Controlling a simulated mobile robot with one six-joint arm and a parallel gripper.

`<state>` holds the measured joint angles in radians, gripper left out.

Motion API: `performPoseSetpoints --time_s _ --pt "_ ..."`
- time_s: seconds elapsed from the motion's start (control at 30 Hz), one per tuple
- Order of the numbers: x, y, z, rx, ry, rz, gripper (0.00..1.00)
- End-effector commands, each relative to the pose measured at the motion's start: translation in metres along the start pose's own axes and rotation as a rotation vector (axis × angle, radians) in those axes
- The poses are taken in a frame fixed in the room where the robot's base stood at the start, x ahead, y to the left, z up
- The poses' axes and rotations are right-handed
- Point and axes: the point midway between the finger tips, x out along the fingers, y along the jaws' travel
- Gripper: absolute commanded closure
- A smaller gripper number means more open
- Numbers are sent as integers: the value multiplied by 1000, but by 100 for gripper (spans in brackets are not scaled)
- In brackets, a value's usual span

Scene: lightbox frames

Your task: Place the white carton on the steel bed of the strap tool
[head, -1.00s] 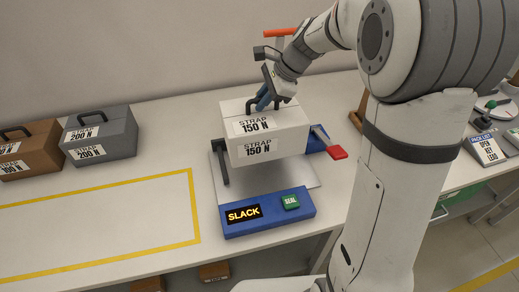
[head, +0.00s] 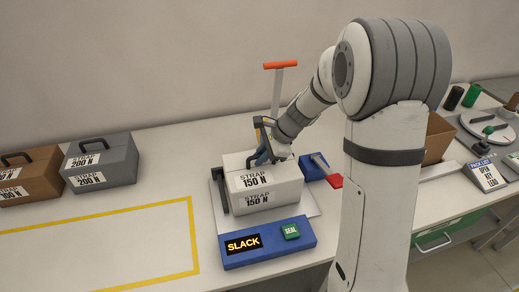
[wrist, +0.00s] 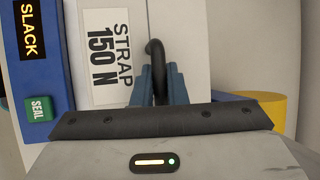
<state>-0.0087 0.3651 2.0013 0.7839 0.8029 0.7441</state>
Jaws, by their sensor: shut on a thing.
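The white carton (head: 263,186), labelled STRAP 150 N, sits over the steel bed (head: 310,207) of the strap tool and looks to rest on it, upright. My gripper (head: 262,158) is shut on the carton's dark top handle. In the wrist view my gripper's blue fingers (wrist: 161,85) close on both sides of the handle (wrist: 155,58), with the white carton (wrist: 180,40) below. The strap tool's blue front panel (head: 266,242) reads SLACK and has a green SEAL button (head: 291,231). The carton hides most of the bed.
A red-ended lever (head: 335,181) stands at the tool's right and a dark post (head: 222,190) at its left. A grey carton (head: 100,160) and a brown carton (head: 30,174) stand at the left. The yellow-outlined area (head: 100,240) is empty. An orange-topped handle (head: 280,66) rises behind.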

Motion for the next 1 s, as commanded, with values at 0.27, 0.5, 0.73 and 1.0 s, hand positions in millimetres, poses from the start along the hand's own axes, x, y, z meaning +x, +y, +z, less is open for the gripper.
performPoseSetpoints --time_s 0.27,0.5,0.73,1.0 --pt "0 -1 -1 0 0 -4 100" --pt "1 0 -1 1 0 -1 69" --pt "0 0 -1 2 0 -1 66" --pt "-24 -2 -1 1 2 -7 66"
